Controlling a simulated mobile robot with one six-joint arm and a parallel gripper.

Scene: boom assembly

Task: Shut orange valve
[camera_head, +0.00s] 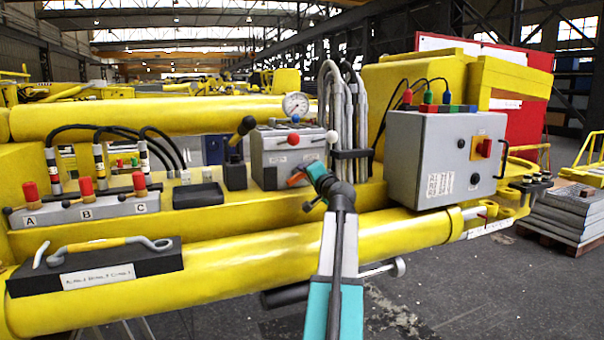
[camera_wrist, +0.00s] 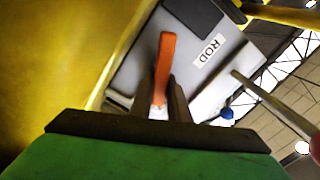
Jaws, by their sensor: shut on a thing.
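The orange valve handle (camera_wrist: 165,62) stands out from a grey box with a label reading ROD in the wrist view. My gripper (camera_wrist: 161,95) is shut on the lower part of this handle, with a dark finger on each side. In the head view, the orange handle (camera_head: 297,177) shows at the front of the grey valve box (camera_head: 283,150), just left of my gripper (camera_head: 308,174). My gripper hides part of the handle and the box's lower right corner in the head view.
A gauge (camera_head: 295,105), a red knob (camera_head: 293,139) and a white knob (camera_head: 331,136) are on or near the valve box. A grey control box (camera_head: 440,160) stands to the right, and a three-lever block (camera_head: 85,208) to the left.

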